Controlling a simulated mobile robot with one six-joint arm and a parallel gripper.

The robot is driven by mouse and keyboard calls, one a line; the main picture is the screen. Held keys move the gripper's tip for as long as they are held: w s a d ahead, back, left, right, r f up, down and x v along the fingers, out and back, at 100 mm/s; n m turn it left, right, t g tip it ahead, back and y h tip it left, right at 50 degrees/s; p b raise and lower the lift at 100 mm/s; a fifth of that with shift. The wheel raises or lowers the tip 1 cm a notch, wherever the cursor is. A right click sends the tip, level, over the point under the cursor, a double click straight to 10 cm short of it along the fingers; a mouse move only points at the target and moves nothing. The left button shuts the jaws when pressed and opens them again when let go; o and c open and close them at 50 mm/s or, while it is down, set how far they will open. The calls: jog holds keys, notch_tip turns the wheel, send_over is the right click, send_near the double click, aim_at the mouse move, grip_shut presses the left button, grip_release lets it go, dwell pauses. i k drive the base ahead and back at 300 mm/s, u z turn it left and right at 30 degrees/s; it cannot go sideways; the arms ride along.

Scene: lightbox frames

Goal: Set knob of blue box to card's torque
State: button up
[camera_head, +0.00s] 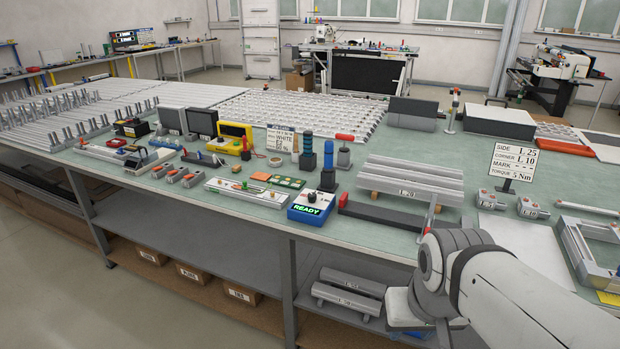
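The card (513,163) stands on a small post at the right of the bench and reads SIDE L 25, CORNER L 10, MARK with a dash, TORQUE 5 Nm. The blue box (297,216) sits at the bench's front edge, left of centre, with a lit green READY display. Its dark knob (311,197) is on top; its setting is too small to read. My arm comes in from the lower right, its white and grey wrist over the front edge, well right of the blue box. I cannot make out my gripper's fingers; the wrist seems to hide them.
A rack of aluminium profiles (410,181) labelled L 24 stands right of the blue box, a dark bar (385,217) before it. A blue-topped black tool (328,168) stands behind the box. A long fixture (247,193) lies left. A metal frame (585,250) lies far right.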

aim_at(312, 196)
jog(key=i, duration=0.85)
jog(key=z, duration=0.05)
